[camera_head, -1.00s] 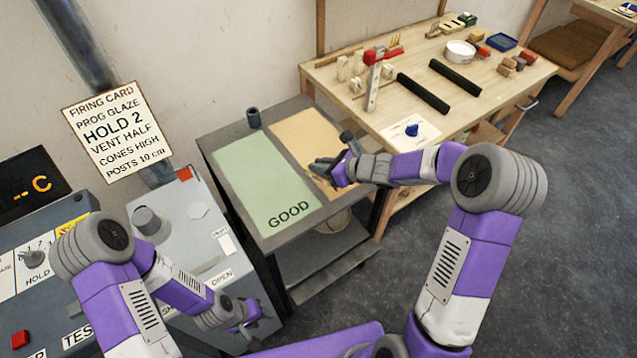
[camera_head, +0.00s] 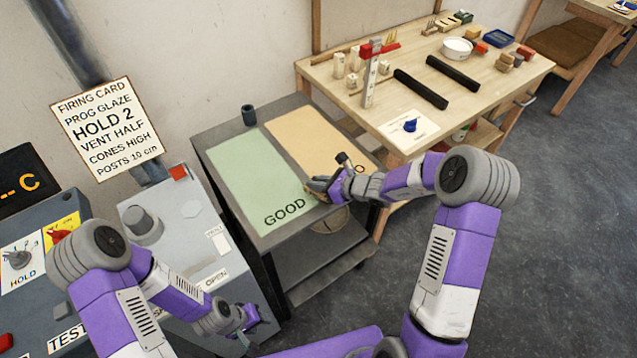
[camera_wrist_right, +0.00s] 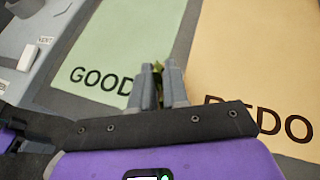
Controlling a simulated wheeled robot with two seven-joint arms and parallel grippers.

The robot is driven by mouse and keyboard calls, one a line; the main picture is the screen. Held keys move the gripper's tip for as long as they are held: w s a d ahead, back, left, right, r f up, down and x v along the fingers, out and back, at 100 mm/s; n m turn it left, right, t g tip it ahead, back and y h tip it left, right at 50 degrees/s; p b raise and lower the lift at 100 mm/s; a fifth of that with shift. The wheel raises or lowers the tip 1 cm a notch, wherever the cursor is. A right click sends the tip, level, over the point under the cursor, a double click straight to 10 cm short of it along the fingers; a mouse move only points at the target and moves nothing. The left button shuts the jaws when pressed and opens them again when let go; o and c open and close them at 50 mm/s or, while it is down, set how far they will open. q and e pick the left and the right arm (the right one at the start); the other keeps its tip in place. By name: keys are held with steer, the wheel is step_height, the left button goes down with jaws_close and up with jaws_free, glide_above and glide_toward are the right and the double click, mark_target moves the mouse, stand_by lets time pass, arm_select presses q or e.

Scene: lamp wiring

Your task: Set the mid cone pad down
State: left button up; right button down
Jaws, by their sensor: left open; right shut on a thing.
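My right gripper (camera_head: 318,188) is low over the sorting table, near the front edge of the green GOOD mat (camera_head: 245,165) where it borders the tan REDO mat (camera_head: 300,135). In the right wrist view the gripper (camera_wrist_right: 160,85) is shut on the mid cone pad (camera_wrist_right: 157,67); only a small yellowish-green bit shows between the fingers. The rest is hidden, and I cannot tell whether it touches the mat. My left gripper (camera_head: 246,318) is open and empty in front of the grey control box.
A dark cup (camera_head: 249,115) stands at the back of the sorting table. The grey control box (camera_head: 180,225) is to the left. The wooden bench (camera_head: 400,75) holds blocks, black bars and a white bowl (camera_head: 457,47). Most of the green mat is bare.

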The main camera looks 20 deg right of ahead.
steer(key=c, duration=1.1)
jaws_free()
steer(key=shift+f, duration=0.1)
